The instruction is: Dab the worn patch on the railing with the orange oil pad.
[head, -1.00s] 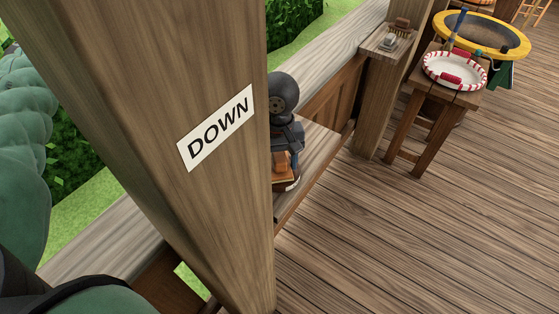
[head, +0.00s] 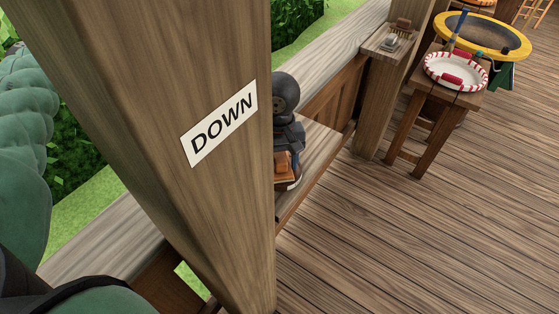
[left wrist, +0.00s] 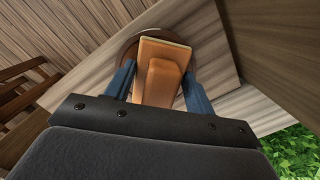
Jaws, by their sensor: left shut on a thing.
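My left gripper (head: 284,152) shows in the head view just right of a big post, partly hidden by it. It is shut on the orange oil pad (head: 282,166), low over a bench-like ledge. In the left wrist view the pad (left wrist: 160,72) sits between the two blue fingers (left wrist: 159,88). A round brown dish (left wrist: 130,47) shows around the pad's far end; whether the pad touches it I cannot tell. The pale wooden railing (head: 338,50) runs behind, on both sides of the post. I cannot make out a worn patch. My right gripper is not in view.
The thick post (head: 170,130) with a DOWN sign (head: 219,124) blocks much of the head view. The wooden ledge (head: 322,150) lies below the railing. A stool with a red-and-white dish (head: 455,72) and a yellow-rimmed round table (head: 520,47) stand at right. The plank floor (head: 420,240) is clear.

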